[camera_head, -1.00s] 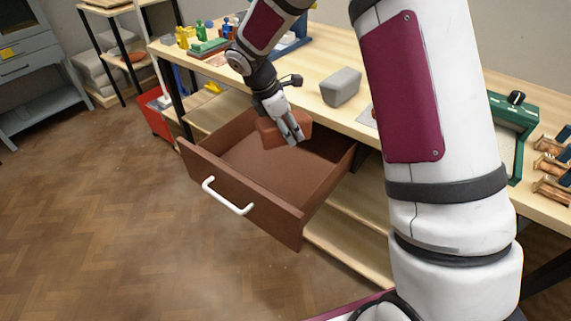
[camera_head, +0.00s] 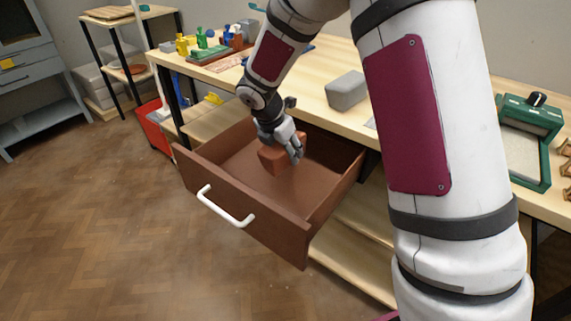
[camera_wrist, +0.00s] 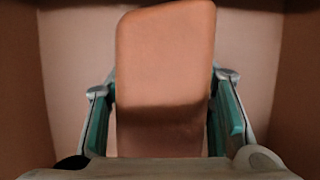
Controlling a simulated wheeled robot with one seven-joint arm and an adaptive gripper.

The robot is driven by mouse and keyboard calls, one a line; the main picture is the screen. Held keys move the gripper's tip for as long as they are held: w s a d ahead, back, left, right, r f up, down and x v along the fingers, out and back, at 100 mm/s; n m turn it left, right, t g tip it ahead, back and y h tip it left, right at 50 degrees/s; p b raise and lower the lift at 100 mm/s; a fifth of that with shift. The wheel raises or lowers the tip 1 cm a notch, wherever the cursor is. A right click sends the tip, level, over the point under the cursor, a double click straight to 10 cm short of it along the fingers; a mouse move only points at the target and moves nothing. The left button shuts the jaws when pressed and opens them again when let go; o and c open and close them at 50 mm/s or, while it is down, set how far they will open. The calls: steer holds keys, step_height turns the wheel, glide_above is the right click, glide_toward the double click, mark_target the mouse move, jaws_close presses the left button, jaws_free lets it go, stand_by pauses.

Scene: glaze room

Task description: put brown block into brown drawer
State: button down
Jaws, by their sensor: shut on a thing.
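The brown drawer (camera_head: 240,208) is pulled out from under the bench, with a white handle on its front. The brown block (camera_head: 273,160) is between the fingers of my gripper (camera_head: 293,152), which is shut on it. The block is inside the drawer's outline, low between its walls; I cannot tell whether it touches the drawer floor. In the wrist view the block (camera_wrist: 165,60) stands between both fingers (camera_wrist: 163,125), with the drawer's floor and walls around it. The far side of the block is hidden.
A grey block (camera_head: 346,91) lies on the wooden bench top (camera_head: 318,70) behind the drawer. Small coloured items (camera_head: 203,40) stand at the bench's left end. A green-framed tray (camera_head: 526,140) is at right. A red bin (camera_head: 154,128) stands left of the drawer. Open floor lies in front.

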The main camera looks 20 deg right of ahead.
mark_target(278, 145)
steer(key=shift+f+b, duration=0.65)
steer(key=shift+f, duration=1.65)
steer(key=shift+f, duration=0.1)
steer(key=c, duration=0.8)
jaws_free()
steer(key=shift+o, duration=0.2)
steer(key=p+v, duration=0.3)
steer(key=v, duration=0.9)
